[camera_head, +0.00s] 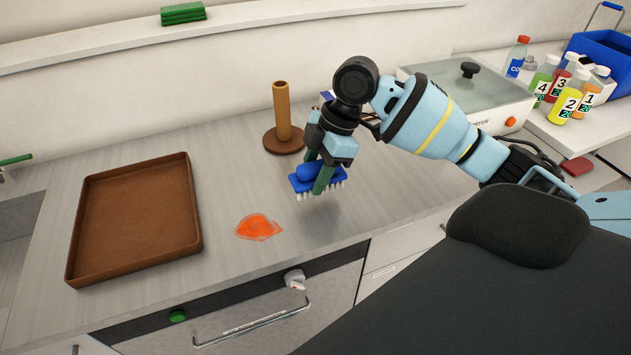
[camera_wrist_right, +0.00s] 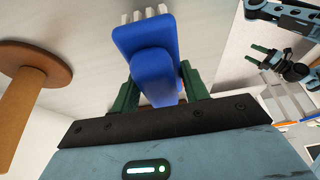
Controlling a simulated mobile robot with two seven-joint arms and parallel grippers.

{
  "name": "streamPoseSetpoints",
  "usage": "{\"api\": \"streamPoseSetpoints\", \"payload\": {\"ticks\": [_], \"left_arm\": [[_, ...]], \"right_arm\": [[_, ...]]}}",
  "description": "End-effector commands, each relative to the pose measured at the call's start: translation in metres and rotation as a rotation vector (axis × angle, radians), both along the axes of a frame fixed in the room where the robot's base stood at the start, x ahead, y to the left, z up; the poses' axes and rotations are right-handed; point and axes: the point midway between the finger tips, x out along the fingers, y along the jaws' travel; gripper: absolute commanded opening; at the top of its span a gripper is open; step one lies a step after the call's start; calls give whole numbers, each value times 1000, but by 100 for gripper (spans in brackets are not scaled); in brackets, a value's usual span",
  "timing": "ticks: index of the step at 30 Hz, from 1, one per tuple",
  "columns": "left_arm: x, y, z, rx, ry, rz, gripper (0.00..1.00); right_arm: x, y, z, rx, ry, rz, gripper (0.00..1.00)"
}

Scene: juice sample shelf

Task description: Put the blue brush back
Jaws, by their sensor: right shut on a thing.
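The blue brush (camera_head: 303,181) with white bristles is between the green fingers of my right gripper (camera_head: 323,178), bristles down. It is over the counter (camera_head: 225,200), just right of an orange spill (camera_head: 258,227); I cannot tell whether the bristles touch the surface. In the right wrist view the blue brush (camera_wrist_right: 150,60) fills the space between the fingers of my right gripper (camera_wrist_right: 155,95). My left gripper (camera_wrist_right: 268,57) shows small at the upper right of the wrist view, its green fingers apart and empty. It is outside the head view.
A brown tray (camera_head: 185,255) lies at the left. A brown post on a round base (camera_head: 283,140) stands close behind the brush. A lidded appliance (camera_head: 480,95), numbered bottles (camera_head: 568,105) and a blue caddy (camera_head: 612,60) are at the right. A green sponge (camera_head: 183,13) lies on the ledge.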

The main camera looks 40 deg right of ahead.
Motion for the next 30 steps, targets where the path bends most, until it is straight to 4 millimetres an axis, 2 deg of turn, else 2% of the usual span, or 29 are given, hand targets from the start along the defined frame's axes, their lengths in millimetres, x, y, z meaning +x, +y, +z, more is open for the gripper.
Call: {"api": "streamPoseSetpoints", "payload": {"ticks": [2,6,9,21,22,26,30], "left_arm": [[0,0,-1,0,1,0,68],[-1,0,-2,-1,4,0,68],[-2,0,-3,-1,4,0,68],[-1,0,-2,-1,3,0,68],[-1,0,-2,-1,3,0,68],[-1,0,-2,-1,3,0,68],[-1,-1,-2,-1,3,1,68]], "right_arm": [[4,-5,-2,0,1,-3,24],[3,-4,-25,0,5,-1,24],[3,-4,-35,-1,1,-2,24],[3,-4,-38,0,-1,-1,24],[3,-4,-39,0,-1,0,48],[3,-4,-38,0,-1,-1,64],[3,-4,-38,0,-1,-1,67]]}}
